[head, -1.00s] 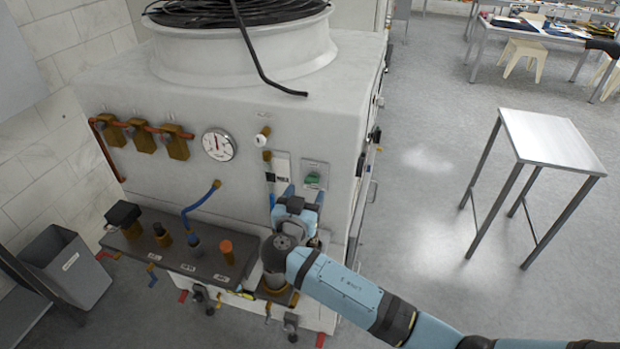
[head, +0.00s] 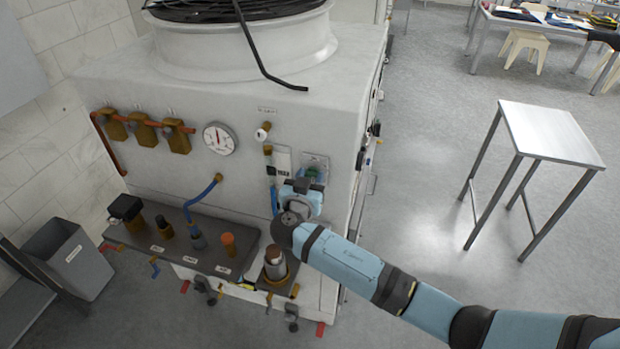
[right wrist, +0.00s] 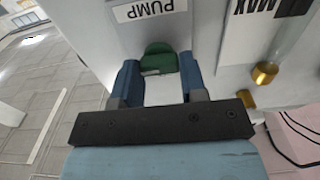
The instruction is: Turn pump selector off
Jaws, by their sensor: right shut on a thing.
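The pump selector is a green knob (head: 311,171) on a pale plate on the machine's front panel, partly hidden by my gripper in the head view. In the right wrist view the green knob (right wrist: 159,57) sits under the "PUMP" label (right wrist: 149,9). My right gripper (head: 305,182) is at the knob. In the right wrist view its two blue fingers (right wrist: 160,76) stand on either side of the knob and are shut on it. The knob's pointer position is hard to read. My left gripper is not in view.
The machine (head: 240,90) carries a pressure gauge (head: 219,138), brass valves (head: 177,138) and a dark shelf (head: 180,241) with several fittings below. A grey bin (head: 78,258) stands at left. A small metal table (head: 550,132) stands at right, with clear floor between.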

